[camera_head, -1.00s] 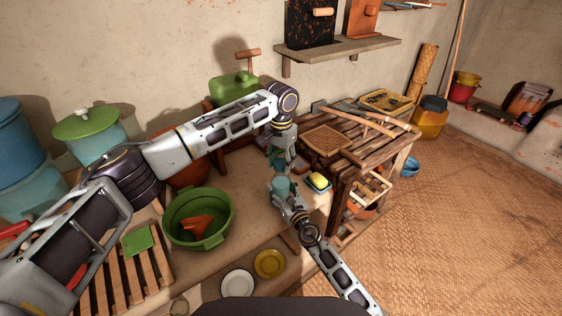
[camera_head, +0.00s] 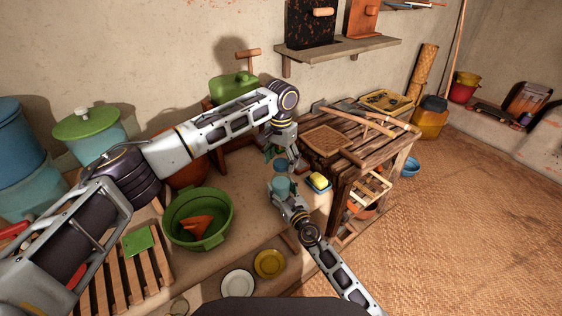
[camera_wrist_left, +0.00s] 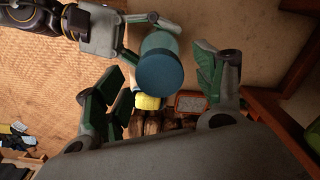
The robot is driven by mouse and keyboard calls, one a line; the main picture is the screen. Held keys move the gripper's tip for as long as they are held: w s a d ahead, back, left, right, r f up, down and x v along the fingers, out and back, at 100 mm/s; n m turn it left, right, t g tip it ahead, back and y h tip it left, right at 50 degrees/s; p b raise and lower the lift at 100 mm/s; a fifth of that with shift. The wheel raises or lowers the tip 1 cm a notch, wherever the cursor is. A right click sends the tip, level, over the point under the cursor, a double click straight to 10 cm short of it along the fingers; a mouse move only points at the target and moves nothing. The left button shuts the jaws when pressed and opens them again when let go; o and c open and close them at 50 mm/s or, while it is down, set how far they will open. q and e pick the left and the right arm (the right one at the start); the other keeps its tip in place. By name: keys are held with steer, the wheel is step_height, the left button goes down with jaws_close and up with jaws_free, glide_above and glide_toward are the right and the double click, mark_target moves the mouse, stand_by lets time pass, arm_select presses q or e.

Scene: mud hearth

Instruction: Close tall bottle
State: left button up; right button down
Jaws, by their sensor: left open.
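A teal cylindrical bottle (camera_head: 281,187) stands roughly upright at my right gripper (camera_head: 284,196), whose fingers are around its side. In the left wrist view the bottle's round blue-teal top (camera_wrist_left: 160,74) faces the camera, with a paler, glassy part beyond it. I cannot tell whether that top is a separate lid. My left gripper (camera_head: 281,160) is just above and behind the bottle in the head view. In the left wrist view its green-padded fingers (camera_wrist_left: 167,82) are spread wide, with the bottle top between and beyond them, and nothing is gripped.
A wooden table (camera_head: 349,168) stands right of the grippers. A sponge dish (camera_head: 318,183) lies beside it on the mud ledge. A green basin (camera_head: 178,235) with an orange item, a white plate (camera_head: 238,283) and a yellow plate (camera_head: 270,263) are to the left and front.

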arm_select(q)
step_height(320, 180, up, 11)
steer(key=shift+r, duration=0.2)
stand_by(0.5)
arm_select(e)
steer(key=shift+c, duration=1.7)
jaws_free()
steer(key=shift+s, duration=0.15)
steer(key=v, duration=1.1)
steer(key=shift+s+d, duration=0.2)
steer(key=shift+s, duration=0.1)
